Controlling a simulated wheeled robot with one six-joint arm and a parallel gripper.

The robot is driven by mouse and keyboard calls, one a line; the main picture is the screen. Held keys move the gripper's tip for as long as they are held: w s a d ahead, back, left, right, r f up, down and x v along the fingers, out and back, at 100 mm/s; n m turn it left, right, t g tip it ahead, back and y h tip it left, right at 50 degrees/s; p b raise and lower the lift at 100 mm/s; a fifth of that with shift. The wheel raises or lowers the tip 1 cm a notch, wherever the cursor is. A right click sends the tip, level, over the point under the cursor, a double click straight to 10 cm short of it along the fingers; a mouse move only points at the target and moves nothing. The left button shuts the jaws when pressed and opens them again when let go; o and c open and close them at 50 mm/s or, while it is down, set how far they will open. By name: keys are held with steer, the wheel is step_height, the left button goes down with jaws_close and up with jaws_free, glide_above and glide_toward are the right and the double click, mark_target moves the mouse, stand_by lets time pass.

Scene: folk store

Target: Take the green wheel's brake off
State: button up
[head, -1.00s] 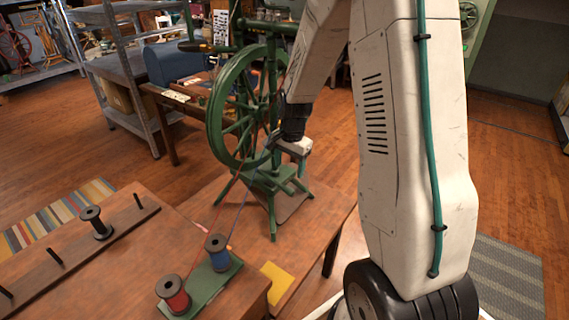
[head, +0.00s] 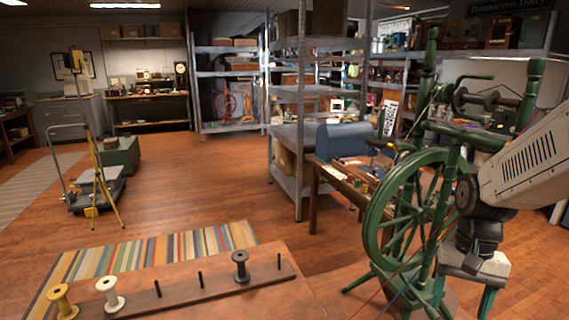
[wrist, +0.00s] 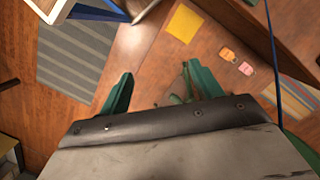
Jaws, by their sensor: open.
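The green spinning wheel (head: 373,215) stands upright at the right of the head view, its rim and spokes showing. Red and blue yarn run down from it. My gripper (head: 465,290) is in front of the wheel's lower right side, pointing down. In the wrist view my gripper (wrist: 156,88) has its two green fingers apart, with wooden surface between and beyond them. A small green bit shows beside the right finger; I cannot tell what it is. I cannot pick out the brake in either view; my arm and gripper hide part of the wheel's lower right.
A bench with a spool rack (head: 170,300) stands at front left, holding yellow, white and dark spools. A work table (head: 345,181) and metal shelves stand behind the wheel. The wrist view shows a yellow sheet (wrist: 185,22) and two small tags (wrist: 228,54).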

steer(key=s+a+r+n+t, duration=0.3)
steer(key=s+a+r+n, duration=0.2)
steer(key=s+r, duration=0.6)
steer(key=shift+s+a+h, duration=0.4)
steer(key=shift+s+a, duration=0.5)
steer(key=shift+s, duration=0.55)
